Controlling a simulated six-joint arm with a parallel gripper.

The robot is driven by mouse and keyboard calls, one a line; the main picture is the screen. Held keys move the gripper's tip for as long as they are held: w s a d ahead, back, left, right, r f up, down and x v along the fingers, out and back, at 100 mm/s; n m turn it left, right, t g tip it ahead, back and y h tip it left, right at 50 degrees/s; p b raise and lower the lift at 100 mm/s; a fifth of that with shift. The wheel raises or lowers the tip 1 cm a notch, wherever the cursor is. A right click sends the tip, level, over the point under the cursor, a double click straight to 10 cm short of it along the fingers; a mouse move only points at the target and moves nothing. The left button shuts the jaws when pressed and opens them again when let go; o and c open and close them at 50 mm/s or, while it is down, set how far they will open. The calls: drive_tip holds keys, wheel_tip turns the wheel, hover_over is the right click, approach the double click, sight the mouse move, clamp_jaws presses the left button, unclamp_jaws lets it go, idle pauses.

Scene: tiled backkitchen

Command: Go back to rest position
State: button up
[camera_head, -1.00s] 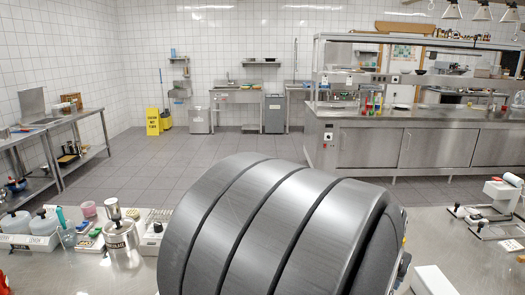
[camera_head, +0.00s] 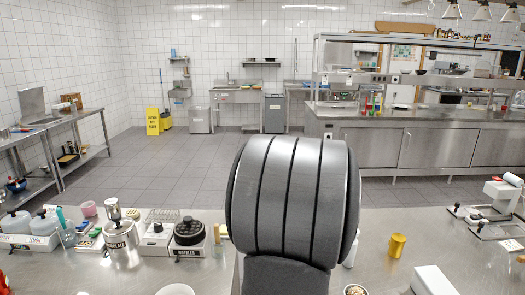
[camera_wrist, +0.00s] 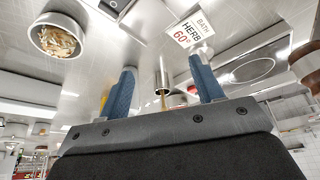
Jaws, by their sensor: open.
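My gripper (camera_wrist: 165,95) shows in the wrist view with its two blue-padded fingers wide apart and nothing held between them. In the head view my arm's large grey ribbed link stands in the middle foreground over the steel counter (camera_head: 440,262) and hides the gripper. In the wrist view, a metal cylinder stands beyond the gap between the fingers; I cannot tell what it is. A sign reading "BATH HERB 60°" (camera_wrist: 190,28) is past the right finger.
A chocolate pot (camera_head: 121,243) and a round black-topped appliance (camera_head: 189,231) stand left of my arm. A yellow cup (camera_head: 397,245) and a white box (camera_head: 434,280) are to the right. A bowl with pale contents (camera_wrist: 58,37) shows in the wrist view.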

drive_tip(key=shift+n, duration=0.3)
drive_tip(key=shift+w+a+f, duration=0.2)
drive_tip(key=shift+w+a, duration=0.2)
drive_tip(key=shift+a, duration=0.25)
drive_tip(key=shift+w+a+f, duration=0.2)
drive_tip(key=shift+w+a, duration=0.2)
drive_tip(key=shift+a, duration=0.2)
drive_tip(key=shift+w+a+f, duration=0.2)
drive_tip(key=shift+w+a, duration=0.2)
drive_tip(key=shift+a, duration=0.25)
